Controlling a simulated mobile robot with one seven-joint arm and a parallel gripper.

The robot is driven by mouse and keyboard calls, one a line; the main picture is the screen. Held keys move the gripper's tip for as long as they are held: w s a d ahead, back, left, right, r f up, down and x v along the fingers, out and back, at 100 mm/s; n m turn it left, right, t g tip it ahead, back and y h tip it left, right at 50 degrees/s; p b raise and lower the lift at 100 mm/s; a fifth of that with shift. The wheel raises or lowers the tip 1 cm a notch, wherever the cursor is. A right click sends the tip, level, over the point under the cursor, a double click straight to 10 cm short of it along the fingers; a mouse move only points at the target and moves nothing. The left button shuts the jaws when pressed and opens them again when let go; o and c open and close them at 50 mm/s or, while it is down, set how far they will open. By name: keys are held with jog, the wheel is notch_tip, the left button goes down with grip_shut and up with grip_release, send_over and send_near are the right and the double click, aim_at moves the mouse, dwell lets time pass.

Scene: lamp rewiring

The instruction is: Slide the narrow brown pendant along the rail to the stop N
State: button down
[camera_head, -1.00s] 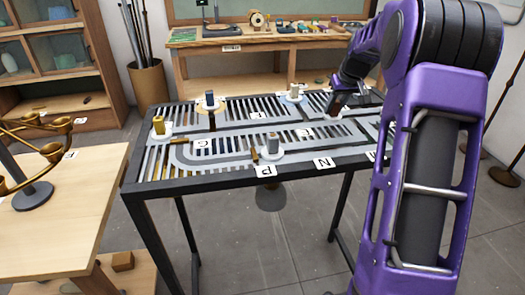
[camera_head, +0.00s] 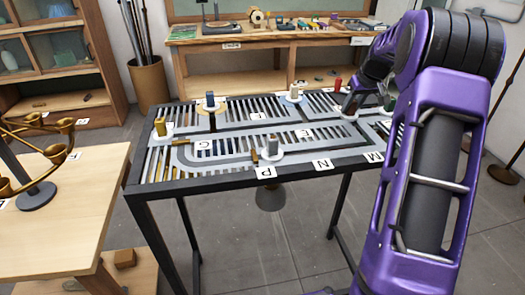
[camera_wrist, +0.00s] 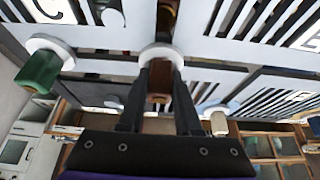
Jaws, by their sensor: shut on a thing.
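My gripper (camera_wrist: 161,88) is shut on the narrow brown pendant (camera_wrist: 158,98), whose brown upper part shows between the fingers below a white disc (camera_wrist: 160,52). In the head view my gripper (camera_head: 349,112) is low over the right part of the slotted rail table (camera_head: 230,181); the brown pendant is mostly hidden there. The stop label N (camera_head: 322,164) is on the front edge, nearer the camera and left of my gripper. Label P (camera_head: 266,172) is left of N, and M (camera_head: 374,157) is right of it.
A grey pendant (camera_head: 272,147) stands near P, with its shade (camera_head: 270,197) hanging below. A green pendant (camera_head: 388,102) and a red one (camera_head: 338,83) are near my gripper. Blue (camera_head: 210,99), yellow (camera_head: 160,126) and cream (camera_head: 294,89) ones stand farther left.

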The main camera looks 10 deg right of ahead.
aim_at(353, 118)
jog(key=shift+s+f, duration=0.1)
jog(key=shift+f, duration=0.05)
jog(key=s+b, duration=0.2)
jog(key=s, duration=0.1)
jog(key=shift+f, duration=0.15)
jog(key=s+b, duration=0.6)
jog(key=s, duration=0.5)
jog(key=shift+a+b, duration=0.65)
jog(key=shift+a, duration=6.45)
